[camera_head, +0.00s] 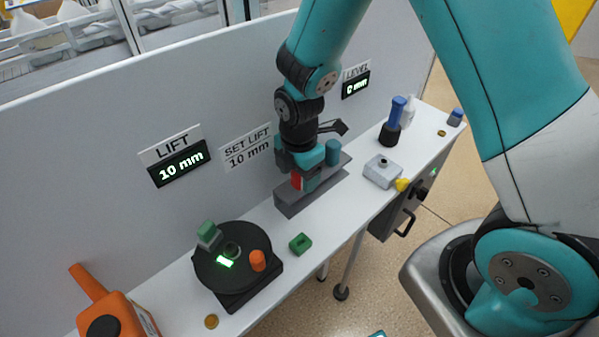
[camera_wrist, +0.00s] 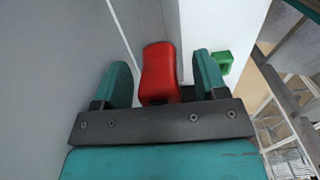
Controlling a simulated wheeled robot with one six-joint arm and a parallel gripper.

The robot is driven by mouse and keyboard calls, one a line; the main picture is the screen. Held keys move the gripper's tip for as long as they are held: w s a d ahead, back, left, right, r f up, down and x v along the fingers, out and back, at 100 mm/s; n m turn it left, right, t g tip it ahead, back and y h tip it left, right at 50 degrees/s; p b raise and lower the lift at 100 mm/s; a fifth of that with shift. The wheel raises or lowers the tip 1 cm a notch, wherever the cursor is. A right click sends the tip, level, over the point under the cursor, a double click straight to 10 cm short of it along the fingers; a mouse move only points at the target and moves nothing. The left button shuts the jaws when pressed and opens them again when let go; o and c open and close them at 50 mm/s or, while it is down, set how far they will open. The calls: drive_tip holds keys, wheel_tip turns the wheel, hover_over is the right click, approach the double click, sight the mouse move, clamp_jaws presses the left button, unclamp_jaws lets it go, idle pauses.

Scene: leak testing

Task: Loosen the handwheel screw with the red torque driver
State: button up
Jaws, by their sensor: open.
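The red torque driver (camera_wrist: 158,72) stands between the two teal fingers of my gripper (camera_wrist: 163,80) in the wrist view, with a visible gap on the right side. My gripper is open around it. In the head view my gripper (camera_head: 304,180) is low over a grey holder (camera_head: 292,203), and a bit of the red driver (camera_head: 296,180) shows beside it. The driver's lower part is hidden. I cannot make out the handwheel screw for certain; a black round device (camera_head: 228,280) at the front left carries an orange knob (camera_head: 258,261) and a green block (camera_head: 209,235).
A green block with a hole (camera_head: 301,243) lies on the bench. A grey box (camera_head: 382,170) with a yellow part, a blue-handled tool (camera_head: 392,122) and a white bottle (camera_head: 409,108) stand to the right. A wall runs behind.

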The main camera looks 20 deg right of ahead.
drive_tip(key=shift+f, duration=0.4)
drive_tip(key=shift+c, duration=0.5)
clamp_jaws()
drive_tip(key=shift+r+p, duration=0.6)
drive_tip(key=shift+r, duration=0.05)
drive_tip(key=shift+r+p, duration=0.3)
drive_tip(key=shift+r, duration=0.05)
drive_tip(key=shift+r, duration=0.15)
idle(0.5)
drive_tip(key=shift+r+p, duration=2.2)
drive_tip(key=shift+r, duration=0.35)
